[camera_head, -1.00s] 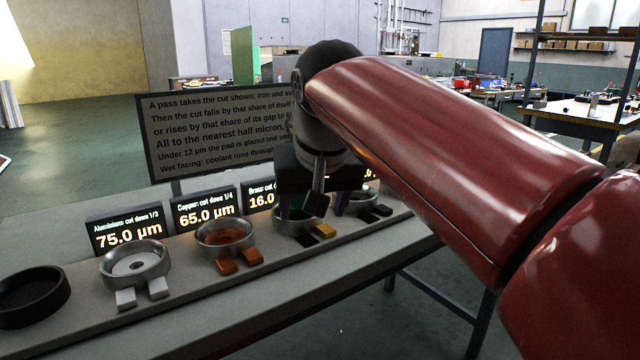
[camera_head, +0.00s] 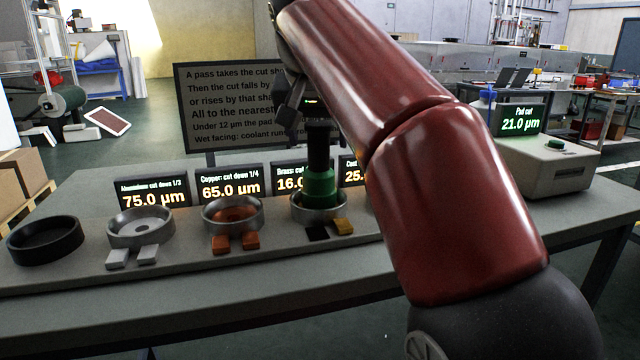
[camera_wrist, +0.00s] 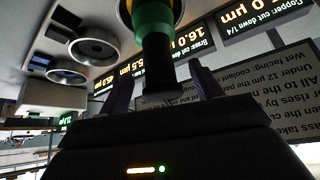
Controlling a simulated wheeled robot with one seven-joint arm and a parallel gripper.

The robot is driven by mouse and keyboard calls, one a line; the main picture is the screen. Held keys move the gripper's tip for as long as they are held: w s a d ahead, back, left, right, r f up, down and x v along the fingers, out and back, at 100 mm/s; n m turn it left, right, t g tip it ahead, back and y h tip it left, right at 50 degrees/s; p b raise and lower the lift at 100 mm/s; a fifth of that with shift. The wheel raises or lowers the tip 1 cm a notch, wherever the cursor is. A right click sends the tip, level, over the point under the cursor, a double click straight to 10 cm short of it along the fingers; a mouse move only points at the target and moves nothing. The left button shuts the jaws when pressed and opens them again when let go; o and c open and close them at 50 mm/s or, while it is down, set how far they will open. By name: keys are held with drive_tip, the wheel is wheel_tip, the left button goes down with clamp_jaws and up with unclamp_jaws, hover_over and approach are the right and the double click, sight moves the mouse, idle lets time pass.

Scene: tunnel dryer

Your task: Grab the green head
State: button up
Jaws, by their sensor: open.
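The green head (camera_head: 320,187) has a green base and a dark upright stem (camera_head: 319,148). It stands in the metal ring holder behind the black and yellow tabs, in front of the brass sign. My gripper (camera_head: 306,112) is above it, at the top of the stem, partly hidden by my red arm. In the wrist view the green head (camera_wrist: 152,16) is at the top, and its dark stem reaches down between the two spread fingers of my gripper (camera_wrist: 161,83). The fingers look apart from the stem.
Ring holders with copper (camera_head: 233,215) and pale metal (camera_head: 141,227) contents and a black ring (camera_head: 45,240) stand left along the bench (camera_head: 90,283). Lit signs and a text board (camera_head: 225,125) stand behind. A pad-cut box (camera_head: 545,165) stands at right.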

drive_tip(key=shift+x, duration=1.4)
clamp_jaws()
